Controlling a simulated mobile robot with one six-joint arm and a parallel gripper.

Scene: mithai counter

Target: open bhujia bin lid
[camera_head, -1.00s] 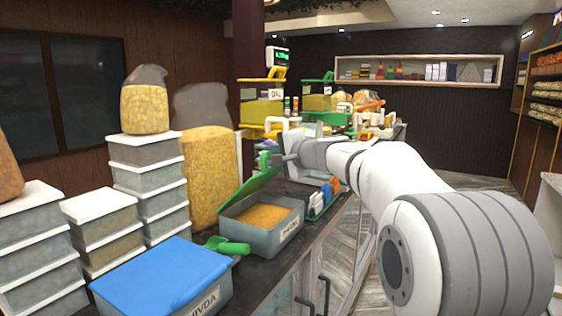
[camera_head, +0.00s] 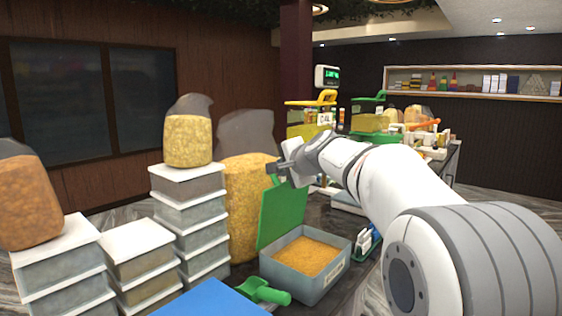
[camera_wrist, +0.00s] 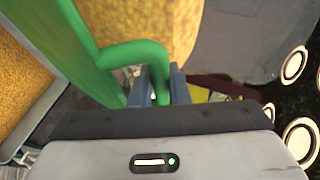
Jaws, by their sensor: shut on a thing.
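The grey bhujia bin (camera_head: 313,287) stands on the counter, full of orange-yellow bhujia (camera_head: 306,256). Its green lid (camera_head: 283,214) is raised along the bin's left side and stands near upright in the head view. My gripper (camera_head: 277,170) is at the lid's top edge. In the wrist view my gripper (camera_wrist: 160,88) is shut on the lid's green handle (camera_wrist: 133,53). The bin's contents (camera_wrist: 18,82) also show at the left of the wrist view. The hinge is not clearly seen.
A green scoop (camera_head: 264,292) lies in front of the bin, beside a blue lid (camera_head: 208,301). A large bag of yellow snack (camera_head: 240,200) stands close behind the green lid. Stacked white-lidded boxes (camera_head: 188,215) stand to the left. Scales (camera_head: 312,118) stand farther back.

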